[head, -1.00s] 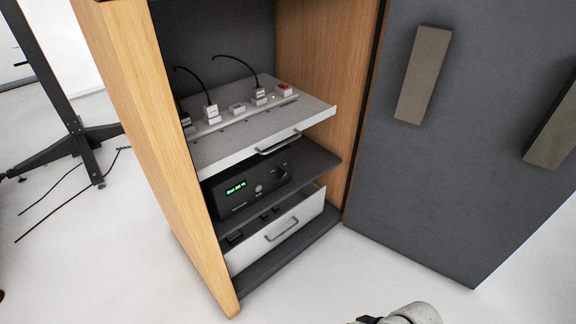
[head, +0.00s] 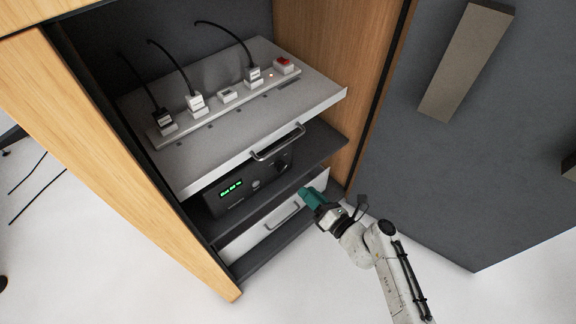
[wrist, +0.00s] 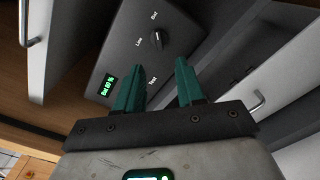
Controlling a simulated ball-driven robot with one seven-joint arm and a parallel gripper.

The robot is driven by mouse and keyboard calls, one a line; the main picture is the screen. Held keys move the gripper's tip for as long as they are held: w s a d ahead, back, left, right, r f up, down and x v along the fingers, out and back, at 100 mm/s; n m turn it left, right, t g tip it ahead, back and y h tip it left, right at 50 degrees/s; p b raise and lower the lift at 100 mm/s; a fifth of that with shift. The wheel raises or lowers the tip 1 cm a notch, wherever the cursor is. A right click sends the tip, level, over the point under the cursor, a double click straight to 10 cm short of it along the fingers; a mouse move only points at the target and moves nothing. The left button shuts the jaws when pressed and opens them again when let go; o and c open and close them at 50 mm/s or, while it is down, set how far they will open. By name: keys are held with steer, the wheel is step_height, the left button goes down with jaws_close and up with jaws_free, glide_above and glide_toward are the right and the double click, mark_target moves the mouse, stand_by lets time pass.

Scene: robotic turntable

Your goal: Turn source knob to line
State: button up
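The source knob (wrist: 157,39) is a small black dial on the dark device panel (wrist: 117,58). In the head view, the knob (head: 283,166) sits at the right of the device front (head: 252,199), under the upper tray. My gripper (wrist: 161,66) has two green fingers, spread apart and empty, short of the knob. In the head view, my gripper (head: 306,193) is in front of the lower drawer, below and right of the knob.
A pulled-out upper tray (head: 225,145) with a handle (head: 277,142) overhangs the device and carries a power strip (head: 228,98). A white lower drawer (head: 262,232) is below. The wooden cabinet side (head: 120,165) and open grey door (head: 450,190) flank the opening.

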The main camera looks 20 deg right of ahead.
mark_target(281, 167)
steer(key=b+x, duration=0.2)
steer(key=x, duration=0.8)
steer(key=shift+b, duration=0.35)
steer(key=shift+a, duration=0.1)
jaws_close()
